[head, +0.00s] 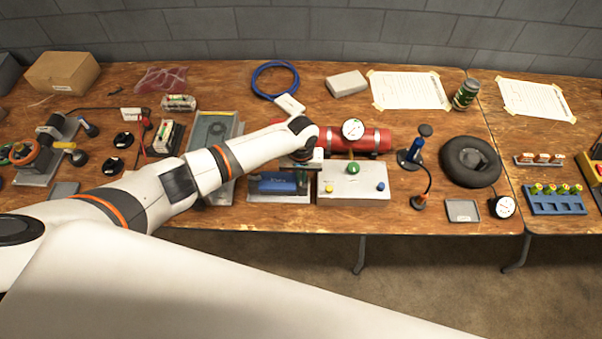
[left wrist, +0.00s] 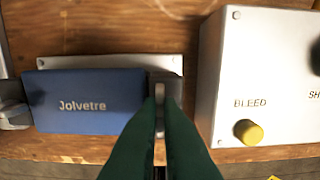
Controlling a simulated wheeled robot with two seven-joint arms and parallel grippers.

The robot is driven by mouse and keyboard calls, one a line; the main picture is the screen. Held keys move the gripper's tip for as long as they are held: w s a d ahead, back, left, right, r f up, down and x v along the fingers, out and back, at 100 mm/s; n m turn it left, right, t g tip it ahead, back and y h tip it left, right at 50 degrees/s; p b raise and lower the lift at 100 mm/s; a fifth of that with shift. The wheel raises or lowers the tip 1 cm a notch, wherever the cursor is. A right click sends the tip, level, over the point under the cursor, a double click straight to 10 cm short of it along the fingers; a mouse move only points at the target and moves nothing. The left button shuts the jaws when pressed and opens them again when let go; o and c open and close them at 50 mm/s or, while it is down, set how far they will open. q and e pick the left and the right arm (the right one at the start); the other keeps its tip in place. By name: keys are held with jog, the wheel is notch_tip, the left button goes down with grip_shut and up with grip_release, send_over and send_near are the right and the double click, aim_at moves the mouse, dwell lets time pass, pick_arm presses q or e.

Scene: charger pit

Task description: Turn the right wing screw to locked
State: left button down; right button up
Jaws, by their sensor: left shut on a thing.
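A blue block labelled "Jolvetre" (left wrist: 85,103) lies in a grey metal holder (left wrist: 110,62); it also shows in the head view (head: 277,186). The right wing screw (left wrist: 160,92) is at the block's right end, its wing pointing up and down in the left wrist view. The left wing screw (left wrist: 14,112) is at the block's left end, partly cut off by the frame. My left gripper (left wrist: 162,108) has its dark green fingers shut on the right wing screw. In the head view my left wrist (head: 303,140) hides that screw. My right gripper is out of view.
A white panel box (head: 353,195) with coloured knobs stands just right of the holder; its yellow BLEED knob (left wrist: 248,132) is close to my fingers. A red cylinder (head: 365,140) with a gauge lies behind it. A grey tray (head: 215,130) stands to the left.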

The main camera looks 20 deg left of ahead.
pick_arm(q)
jog(key=shift+m, duration=0.3)
jog(key=m+p, duration=0.1)
jog(key=m, duration=0.2)
jog(key=shift+r+m, duration=0.1)
jog(key=shift+m, duration=0.2)
jog(key=m, duration=0.5)
jog(key=shift+m+p, duration=0.3)
jog(key=shift+p, duration=0.05)
jog(key=m, duration=0.4)
jog(key=shift+m, duration=2)
jog(key=c, duration=1.6)
grip_release()
